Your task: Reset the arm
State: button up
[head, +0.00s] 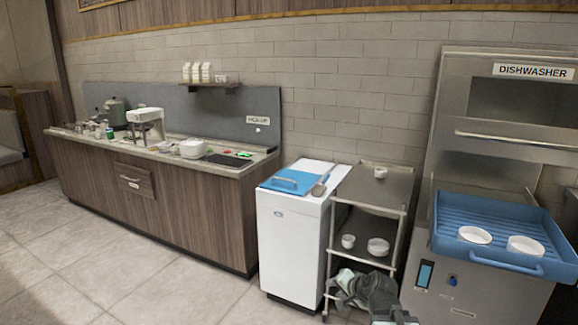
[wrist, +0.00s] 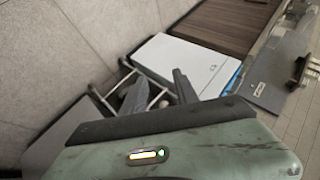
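My gripper (wrist: 158,84) shows in the wrist view as two dark fingers set apart, with nothing held between them. In the head view my grey-green arm is at the bottom, right of centre, low in front of the steel cart (head: 372,185) and left of the dishwasher (head: 440,292). There, the arm hides the lower part of the cart. The cart's frame also shows beyond the fingers in the wrist view (wrist: 112,92).
A white cabinet (head: 285,245) with a blue lid (head: 290,181) stands left of the cart. White bowls sit on the cart and in the blue dishwasher rack (head: 500,210). A long wooden counter (head: 150,195) runs along the wall. The tiled floor (head: 90,270) at left is clear.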

jog(key=s+a+f+n+g+h, duration=0.1)
jog(key=s+a+f+n+g, duration=0.35)
jog(key=s, duration=0.25)
jog(key=s+d+f+n+g+h, duration=0.35)
jog(key=s+d+g, duration=0.2)
jog(key=s, duration=0.35)
notch_tip(320, 180, up, 14)
jog(key=t+p, duration=0.1)
jog(key=p, duration=1.2)
jog(key=shift+f+y+p, duration=0.25)
jog(key=shift+y+p, duration=0.05)
jog(key=shift+y, duration=0.05)
jog(key=shift+d, duration=0.1)
